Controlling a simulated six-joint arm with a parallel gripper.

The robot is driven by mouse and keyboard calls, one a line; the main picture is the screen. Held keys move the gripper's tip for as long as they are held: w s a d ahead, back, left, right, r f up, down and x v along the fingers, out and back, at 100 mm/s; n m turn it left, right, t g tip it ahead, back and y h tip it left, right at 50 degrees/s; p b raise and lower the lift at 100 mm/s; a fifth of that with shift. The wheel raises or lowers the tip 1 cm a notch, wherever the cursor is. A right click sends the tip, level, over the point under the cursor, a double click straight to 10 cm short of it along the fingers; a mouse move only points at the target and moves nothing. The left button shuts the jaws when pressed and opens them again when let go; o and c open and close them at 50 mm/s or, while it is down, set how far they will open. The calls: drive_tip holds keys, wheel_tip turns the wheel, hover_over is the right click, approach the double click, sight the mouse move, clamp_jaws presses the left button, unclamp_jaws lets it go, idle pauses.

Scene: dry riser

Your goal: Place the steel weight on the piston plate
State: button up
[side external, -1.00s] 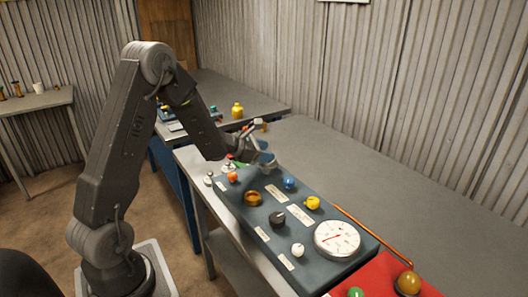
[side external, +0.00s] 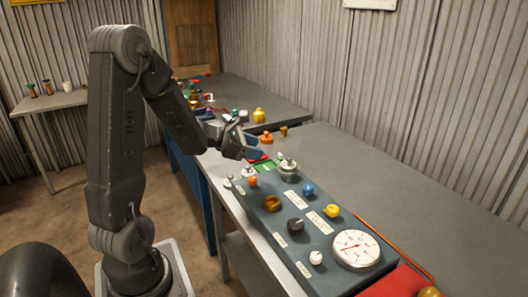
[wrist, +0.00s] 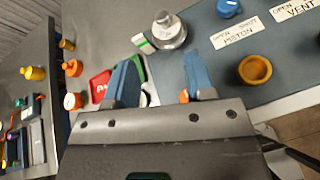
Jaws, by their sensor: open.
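A wide steel disc with a knob on top (side external: 288,168) stands upright at the far end of the dark panel; it also shows in the wrist view (wrist: 167,30). I cannot tell whether it is the weight alone or sits on the piston plate. My gripper (side external: 250,149) is open and empty above the panel's far end, left of the disc. In the wrist view its two blue fingers (wrist: 160,82) are spread apart, with the disc beyond them, touching neither.
The panel (side external: 318,244) carries a brass ring (side external: 272,203), several coloured knobs and a dial (side external: 356,250). An orange bottle (side external: 266,143) and red and green pads lie beyond it. An orange rod lies along its right side. The grey bench (side external: 400,190) to the right is clear.

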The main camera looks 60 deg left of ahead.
drive_tip(key=s+d+r+m+g+h, duration=0.2)
drive_tip(key=d+r+m, duration=0.1)
drive_tip(key=d+m, duration=0.35)
drive_tip(key=s+d+r+m+g+h, duration=0.1)
drive_tip(key=d+r+m+g, duration=0.1)
drive_tip(key=d+m, duration=0.45)
drive_tip(key=s+d+r+m+g+h, duration=0.25)
drive_tip(key=d+m, duration=0.25)
drive_tip(key=d, duration=0.4)
drive_tip(key=s+d+m+y, duration=0.1)
drive_tip(key=s+m+y, duration=0.2)
drive_tip(key=s+m, duration=0.2)
drive_tip(key=s+d+r+m+y, duration=0.1)
drive_tip(key=s+d+m+y, duration=0.1)
drive_tip(key=s+m+y, duration=0.2)
drive_tip(key=s+m, duration=0.2)
drive_tip(key=m, duration=0.2)
drive_tip(key=shift+s+d+r+m+g, duration=0.15)
drive_tip(key=shift+s+d+m+g, duration=0.1)
drive_tip(key=shift+m+g, duration=0.15)
drive_tip(key=shift+o, duration=0.5)
